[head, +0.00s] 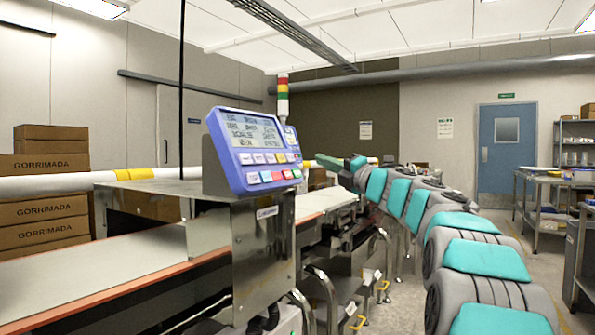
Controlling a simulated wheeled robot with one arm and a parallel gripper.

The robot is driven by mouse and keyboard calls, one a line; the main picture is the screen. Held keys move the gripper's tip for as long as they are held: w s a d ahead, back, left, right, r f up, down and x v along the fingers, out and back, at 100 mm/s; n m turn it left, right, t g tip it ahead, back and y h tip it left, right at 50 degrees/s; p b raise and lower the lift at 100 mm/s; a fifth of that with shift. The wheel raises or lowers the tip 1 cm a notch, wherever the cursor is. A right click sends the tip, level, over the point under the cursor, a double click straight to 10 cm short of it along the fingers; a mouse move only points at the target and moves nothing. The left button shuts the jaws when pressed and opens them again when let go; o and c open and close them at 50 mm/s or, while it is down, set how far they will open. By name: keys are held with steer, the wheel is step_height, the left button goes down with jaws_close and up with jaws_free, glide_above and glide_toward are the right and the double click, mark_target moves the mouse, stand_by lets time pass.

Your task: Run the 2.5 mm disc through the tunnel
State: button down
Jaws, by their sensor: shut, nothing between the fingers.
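The tunnel (150,187) is a steel housing over the belt, left of centre in the head view. A blue control panel (255,150) with a lit screen and coloured buttons stands at its right end. The pale belt (80,266) runs into it from the lower left, and more belt shows right of the panel. My arm reaches from the lower right towards the centre. My gripper (332,162), at its far end, is small and dark green, shut and empty, beyond and right of the panel. I cannot make out the 2.5 mm disc.
Cardboard boxes (45,163) are stacked at the left behind a white rail (60,185). A signal tower (283,97) rises behind the panel. Steel tables (545,205) and shelves stand at the right, near a blue door (499,140). Open floor shows between them and my arm.

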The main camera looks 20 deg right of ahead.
steer(key=shift+s+d, duration=0.1)
steer(key=s+d+r+p, duration=0.2)
steer(key=s+d+r, duration=0.1)
steer(key=s, duration=0.1)
stand_by(0.8)
steer(key=shift+d, duration=0.1)
stand_by(0.8)
